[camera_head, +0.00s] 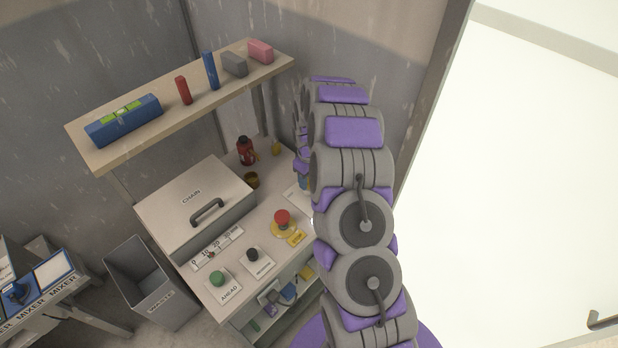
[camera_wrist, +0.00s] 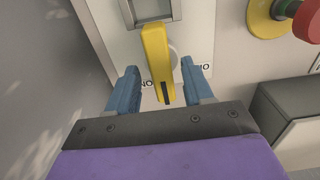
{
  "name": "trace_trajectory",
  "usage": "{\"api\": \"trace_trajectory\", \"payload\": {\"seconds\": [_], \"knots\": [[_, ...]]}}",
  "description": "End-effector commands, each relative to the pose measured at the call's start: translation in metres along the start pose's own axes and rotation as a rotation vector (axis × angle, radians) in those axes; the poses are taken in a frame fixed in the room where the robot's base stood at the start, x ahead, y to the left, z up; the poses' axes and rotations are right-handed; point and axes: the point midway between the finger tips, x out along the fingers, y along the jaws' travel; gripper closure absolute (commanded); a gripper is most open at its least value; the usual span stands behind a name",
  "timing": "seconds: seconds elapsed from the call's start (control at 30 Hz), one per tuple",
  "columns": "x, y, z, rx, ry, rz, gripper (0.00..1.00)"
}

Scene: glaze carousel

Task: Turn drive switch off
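A yellow lever handle (camera_wrist: 156,58), apparently the drive switch, stands on a pale plate (camera_wrist: 192,18) in the wrist view. It points down in the picture, with a dark mark near its tip. Small lettering shows on both sides, partly hidden and seeming upside down. My gripper (camera_wrist: 163,90) is open, its two blue fingers on either side of the lever's lower end. A gap shows between each finger and the lever, so it is not gripped. In the head view my arm hides most of this spot.
A red mushroom button (camera_head: 282,217) on a yellow base, a black knob (camera_head: 252,255) and a green button (camera_head: 217,278) sit on the bench. A CHAIN box (camera_head: 165,208) and a shelf (camera_head: 100,153) stand behind. A waste bin (camera_head: 167,300) is at left.

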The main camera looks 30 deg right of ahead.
Motion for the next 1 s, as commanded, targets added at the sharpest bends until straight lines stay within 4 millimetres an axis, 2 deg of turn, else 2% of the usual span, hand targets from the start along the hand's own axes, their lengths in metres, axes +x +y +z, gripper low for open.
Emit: {"api": "trace_trajectory", "payload": {"seconds": [0.07, 0.53, 0.77, 1.0], "knots": [[-0.0001, 0.0000, -0.0001, 0.000, 0.000, 0.000, 0.56], [-0.0003, 0.0001, -0.0004, 0.000, 0.001, 0.001, 1.00], [-0.0007, 0.0001, -0.0007, -0.009, 0.001, 0.001, 1.00], [-0.0020, 0.0000, -0.0011, -0.093, 0.003, 0.001, 1.00]]}}
